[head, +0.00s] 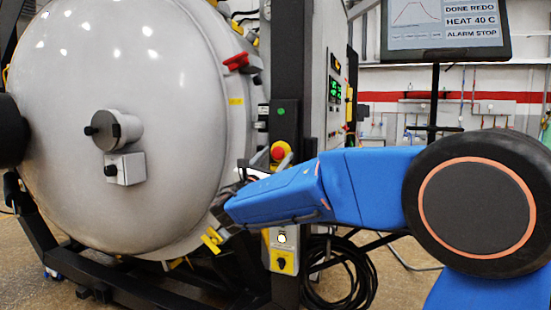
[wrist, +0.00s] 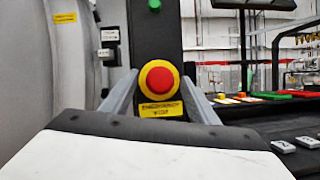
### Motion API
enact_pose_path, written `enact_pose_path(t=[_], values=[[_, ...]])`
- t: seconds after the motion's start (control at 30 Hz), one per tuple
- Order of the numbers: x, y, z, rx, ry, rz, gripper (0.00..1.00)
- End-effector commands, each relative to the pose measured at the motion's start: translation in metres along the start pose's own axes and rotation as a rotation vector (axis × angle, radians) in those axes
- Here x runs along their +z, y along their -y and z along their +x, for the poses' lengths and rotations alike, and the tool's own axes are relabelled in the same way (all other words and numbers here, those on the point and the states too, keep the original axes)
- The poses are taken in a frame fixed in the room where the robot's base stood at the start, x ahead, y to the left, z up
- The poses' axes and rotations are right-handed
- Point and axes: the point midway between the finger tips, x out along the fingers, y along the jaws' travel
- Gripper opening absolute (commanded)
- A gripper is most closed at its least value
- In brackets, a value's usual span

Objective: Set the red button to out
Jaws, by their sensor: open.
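The red button (head: 279,152) is a round red mushroom head on a yellow ring, mounted on the dark post beside the furnace. In the wrist view the red button (wrist: 159,79) faces me, with a yellow label below it. Its depth, pressed or out, cannot be told. My gripper (head: 240,182) is at the end of the blue arm, just below and left of the button in the head view. In the wrist view the two grey fingers of my gripper (wrist: 160,98) stand apart, one each side of the button, with nothing between them seen held. Contact cannot be told.
The large grey furnace door (head: 120,130) fills the left. A screen (head: 445,28) stands at upper right. Black cables (head: 345,275) coil on the floor.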

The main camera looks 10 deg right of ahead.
Motion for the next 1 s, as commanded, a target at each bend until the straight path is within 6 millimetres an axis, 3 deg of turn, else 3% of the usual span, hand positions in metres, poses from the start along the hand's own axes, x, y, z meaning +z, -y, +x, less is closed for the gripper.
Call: enact_pose_path(t=[0.17, 0.27, 0.4, 0.43, 0.73, 0.97, 1.0], values=[[0.000, 0.000, 0.000, 0.000, 0.000, 0.000, 0.54], [0.000, 0.000, 0.000, 0.000, 0.000, 0.000, 0.35], [0.000, 0.000, 0.000, 0.000, 0.000, 0.000, 0.01], [0.000, 0.000, 0.000, 0.000, 0.000, 0.000, 0.00], [0.006, 0.000, -0.015, 0.000, -0.001, 0.000, 0.00], [0.006, 0.001, -0.016, -0.001, -0.001, -0.001, 0.00], [0.006, 0.001, -0.016, -0.001, -0.001, -0.001, 0.42]])
